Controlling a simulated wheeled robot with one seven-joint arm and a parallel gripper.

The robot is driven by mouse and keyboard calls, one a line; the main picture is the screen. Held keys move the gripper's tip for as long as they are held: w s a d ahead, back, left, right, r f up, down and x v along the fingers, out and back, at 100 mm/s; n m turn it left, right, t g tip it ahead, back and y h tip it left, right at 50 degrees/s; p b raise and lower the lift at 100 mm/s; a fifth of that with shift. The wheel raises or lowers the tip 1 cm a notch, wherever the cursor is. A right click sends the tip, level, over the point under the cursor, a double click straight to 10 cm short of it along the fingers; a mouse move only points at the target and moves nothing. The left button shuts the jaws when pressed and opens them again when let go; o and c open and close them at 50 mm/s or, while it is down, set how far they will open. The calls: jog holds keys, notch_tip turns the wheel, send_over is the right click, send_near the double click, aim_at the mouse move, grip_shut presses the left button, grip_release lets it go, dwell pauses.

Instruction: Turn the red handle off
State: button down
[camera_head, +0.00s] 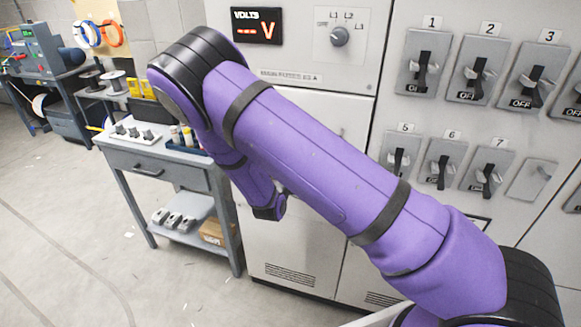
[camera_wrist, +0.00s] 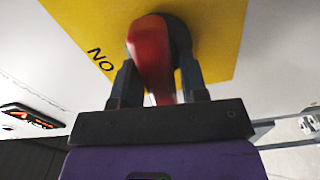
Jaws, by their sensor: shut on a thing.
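The red handle (camera_wrist: 148,48) stands out from a dark round hub on a yellow plate (camera_wrist: 215,25) in the wrist view. Black lettering on the plate shows as "NO", which is "ON" seen upside down. My gripper (camera_wrist: 158,82) is shut on the handle, with one dark finger on each side of it. The near end of the handle is partly hidden between the fingers. In the head view my purple arm covers the handle, the plate and my gripper.
Grey cabinets hold a voltage display (camera_head: 257,28), a selector knob (camera_head: 340,36) and several numbered black lever switches (camera_head: 424,68) to the right. A grey cart (camera_head: 160,170) with small parts stands left of the cabinets. The floor (camera_head: 80,235) at front left is open.

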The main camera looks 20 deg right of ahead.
jog(key=shift+n, duration=0.5)
jog(key=shift+f, duration=0.1)
jog(key=c, duration=0.9)
grip_release()
jog(key=v, duration=1.1)
jog(key=shift+w, duration=0.1)
